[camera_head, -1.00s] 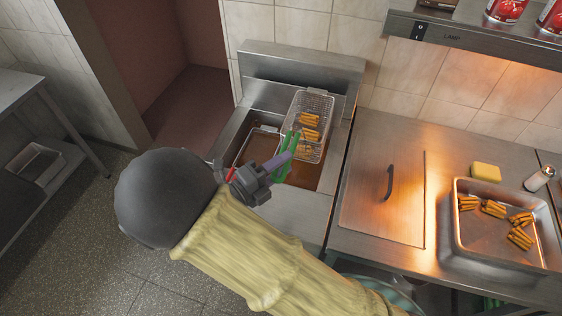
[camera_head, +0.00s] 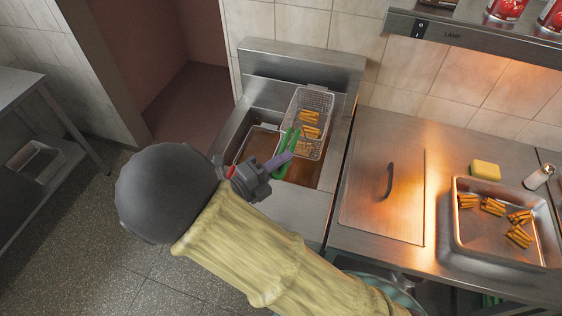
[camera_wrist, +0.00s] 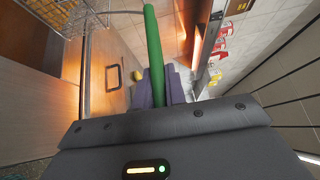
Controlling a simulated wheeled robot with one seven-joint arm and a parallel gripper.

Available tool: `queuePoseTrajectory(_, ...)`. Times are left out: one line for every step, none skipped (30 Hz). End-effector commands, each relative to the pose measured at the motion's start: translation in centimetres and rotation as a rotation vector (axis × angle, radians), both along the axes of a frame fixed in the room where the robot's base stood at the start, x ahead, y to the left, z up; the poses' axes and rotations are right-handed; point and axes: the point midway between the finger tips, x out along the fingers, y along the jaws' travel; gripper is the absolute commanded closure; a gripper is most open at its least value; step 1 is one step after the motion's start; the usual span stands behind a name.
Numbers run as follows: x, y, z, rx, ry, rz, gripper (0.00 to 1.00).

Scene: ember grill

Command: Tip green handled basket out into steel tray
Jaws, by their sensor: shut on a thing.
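The green handled basket (camera_head: 319,101) is a wire mesh basket at the right side of the fryer (camera_head: 238,128), with several golden fries (camera_head: 309,124) in it. My gripper (camera_head: 285,158) is shut on its green handle (camera_head: 292,140), in front of the basket. In the wrist view the green handle (camera_wrist: 153,50) runs up between my purple fingers, and part of the mesh (camera_wrist: 60,14) shows at the top left. The steel tray (camera_head: 489,250) stands on the counter at the right and holds several bunches of fries (camera_head: 519,237). The basket looks roughly upright; its exact height over the oil is unclear.
A steel lid with a black handle (camera_head: 388,182) lies on the counter between fryer and tray. A yellow sponge (camera_head: 485,171) and a shaker (camera_head: 539,177) stand behind the tray. The lamp shelf (camera_head: 480,40) with red cans overhangs the back right.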

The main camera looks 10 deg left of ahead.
Motion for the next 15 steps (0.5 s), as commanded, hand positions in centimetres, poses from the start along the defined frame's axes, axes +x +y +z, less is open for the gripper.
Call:
queuePoseTrajectory(0.0,0.0,0.7,0.001,-0.005,-0.001,1.0)
queuePoseTrajectory(0.0,0.0,0.9,0.001,-0.005,-0.002,1.0)
queuePoseTrajectory(0.0,0.0,1.2,0.001,-0.005,-0.002,1.0)
queuePoseTrajectory(0.0,0.0,1.4,0.001,-0.005,-0.002,1.0)
queuePoseTrajectory(0.0,0.0,1.5,0.001,-0.005,-0.002,1.0)
queuePoseTrajectory(0.0,0.0,1.8,0.001,-0.006,-0.002,1.0)
queuePoseTrajectory(0.0,0.0,2.0,0.001,-0.006,-0.002,1.0)
queuePoseTrajectory(0.0,-0.1,2.2,0.001,-0.006,-0.002,1.0)
queuePoseTrajectory(0.0,-0.1,2.4,0.001,-0.006,-0.002,1.0)
queuePoseTrajectory(0.0,0.0,2.6,0.001,-0.006,-0.002,1.0)
queuePoseTrajectory(0.0,0.0,2.8,0.001,-0.004,-0.002,1.0)
queuePoseTrajectory(0.0,0.0,3.0,0.001,-0.004,-0.002,1.0)
queuePoseTrajectory(0.0,0.0,3.2,0.001,-0.004,-0.002,1.0)
queuePoseTrajectory(0.0,0.0,3.4,0.001,-0.004,-0.002,1.0)
queuePoseTrajectory(0.0,0.0,3.7,0.001,-0.004,-0.001,1.0)
